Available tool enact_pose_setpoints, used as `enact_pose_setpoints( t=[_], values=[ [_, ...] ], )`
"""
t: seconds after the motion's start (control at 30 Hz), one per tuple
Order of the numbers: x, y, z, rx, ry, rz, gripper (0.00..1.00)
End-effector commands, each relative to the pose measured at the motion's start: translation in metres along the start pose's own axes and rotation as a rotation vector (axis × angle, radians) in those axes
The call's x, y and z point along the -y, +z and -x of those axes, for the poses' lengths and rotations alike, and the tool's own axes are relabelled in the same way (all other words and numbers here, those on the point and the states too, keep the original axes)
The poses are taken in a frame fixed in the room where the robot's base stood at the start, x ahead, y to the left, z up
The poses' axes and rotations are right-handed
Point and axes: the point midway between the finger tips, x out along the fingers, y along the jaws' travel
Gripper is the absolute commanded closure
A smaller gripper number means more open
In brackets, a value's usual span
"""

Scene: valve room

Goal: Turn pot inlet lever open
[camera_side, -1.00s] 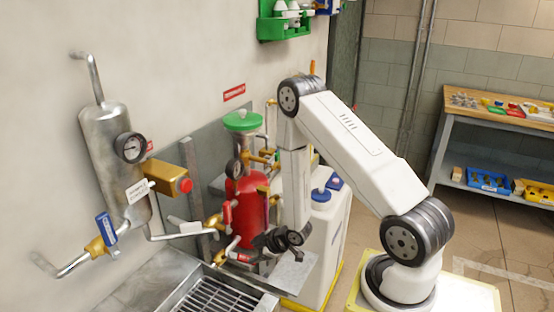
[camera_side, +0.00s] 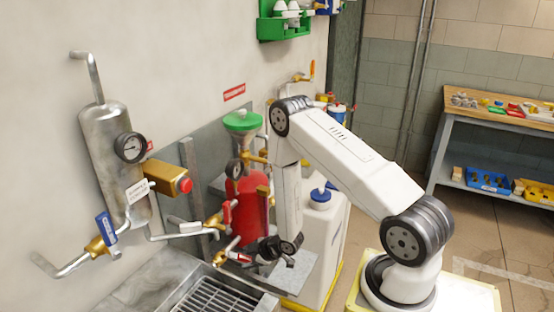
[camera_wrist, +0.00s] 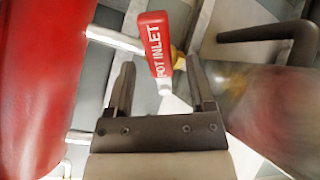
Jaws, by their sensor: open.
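The pot inlet lever (camera_wrist: 155,45) is a red handle with white "POT INLET" lettering. In the wrist view it stands almost upright in the picture, just beyond and between my fingertips, with its lower end reaching into the gap. My gripper (camera_wrist: 158,80) is open, with one finger on each side of that gap; I see no clear contact. In the side view my gripper (camera_side: 268,250) is low beside the red pot (camera_side: 247,205), and the lever there is small and partly hidden. The red pot also fills the left of the wrist view (camera_wrist: 40,80).
A metal pipe (camera_wrist: 115,38) runs behind the lever, and a dark bent bar (camera_wrist: 265,33) lies to the right. A metal tank with a gauge (camera_side: 118,165) hangs on the wall. A grated sink (camera_side: 205,298) is below. A white container (camera_side: 318,240) stands close behind my arm.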

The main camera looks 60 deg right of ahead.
Motion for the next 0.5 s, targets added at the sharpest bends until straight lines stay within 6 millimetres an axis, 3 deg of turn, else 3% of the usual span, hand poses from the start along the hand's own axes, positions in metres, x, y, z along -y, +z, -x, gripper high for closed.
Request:
enact_pose_setpoints(
  t=[0.2, 0.5],
  values=[
    [0.0, 0.0, -0.023, 0.0, 0.0, 0.001, 0.31],
    [0.0, 0.0, -0.037, 0.0, 0.001, -0.001, 0.31]
  ],
)
